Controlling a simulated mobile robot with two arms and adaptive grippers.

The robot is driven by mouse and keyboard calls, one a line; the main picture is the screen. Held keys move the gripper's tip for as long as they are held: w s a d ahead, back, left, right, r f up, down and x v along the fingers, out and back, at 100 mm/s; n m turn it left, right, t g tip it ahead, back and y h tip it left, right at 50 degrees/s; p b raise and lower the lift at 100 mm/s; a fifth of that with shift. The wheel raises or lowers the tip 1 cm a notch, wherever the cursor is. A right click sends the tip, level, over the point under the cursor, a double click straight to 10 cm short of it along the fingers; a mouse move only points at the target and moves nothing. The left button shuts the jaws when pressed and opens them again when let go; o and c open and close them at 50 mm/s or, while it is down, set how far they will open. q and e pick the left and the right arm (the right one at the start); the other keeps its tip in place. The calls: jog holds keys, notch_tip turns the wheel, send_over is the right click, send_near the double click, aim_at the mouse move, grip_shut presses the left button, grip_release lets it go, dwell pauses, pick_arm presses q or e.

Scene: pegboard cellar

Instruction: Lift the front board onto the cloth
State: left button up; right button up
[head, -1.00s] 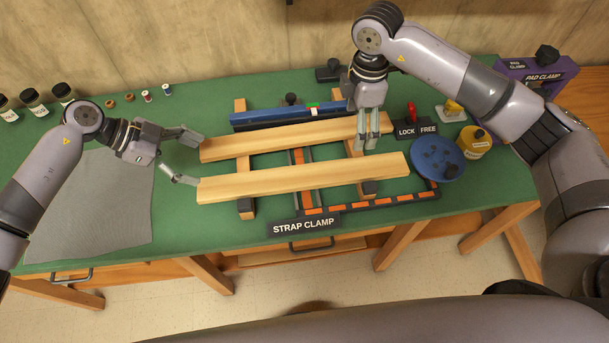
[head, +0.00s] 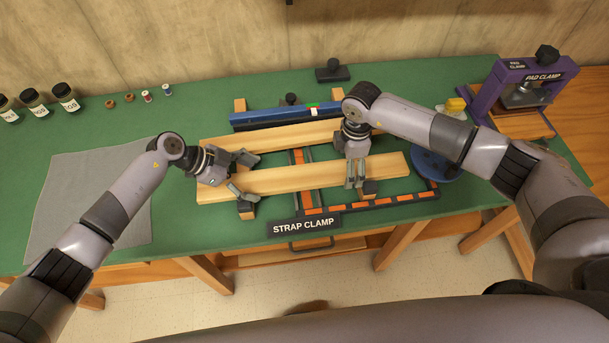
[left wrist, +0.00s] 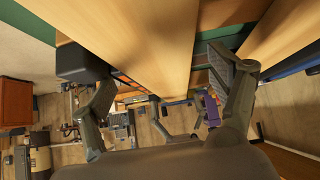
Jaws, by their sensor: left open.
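The front board (head: 300,179), a long pale plank, lies across the strap clamp supports in the head view. My left gripper (head: 243,174) is open at its left end, one finger on each long side. In the left wrist view the front board (left wrist: 150,45) runs between the open fingers (left wrist: 151,66). My right gripper (head: 355,184) points down over the board's right part; whether its close-set fingers are open or shut is unclear. The grey cloth (head: 80,200) lies flat and empty at the left of the bench, partly behind my left arm.
A rear board (head: 295,136) lies behind the front one, before a blue bar (head: 260,119). The strap clamp sign (head: 304,226) stands in front. A blue dish (head: 432,165) is partly hidden by my right arm. Jars (head: 36,102) stand back left. A purple pad clamp (head: 505,85) stands right.

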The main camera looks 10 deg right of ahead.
pick_arm(q)
jog(key=shift+d+f, duration=0.45)
pick_arm(e)
jog(key=shift+f, duration=0.65)
pick_arm(q)
jog(key=shift+c, duration=0.2)
pick_arm(e)
jog(key=shift+c, duration=0.2)
pick_arm(q)
jog(key=c, duration=1.6)
pick_arm(e)
jog(key=c, duration=1.6)
pick_arm(q)
jog(key=shift+o, duration=0.2)
pick_arm(e)
jog(key=shift+o, duration=0.2)
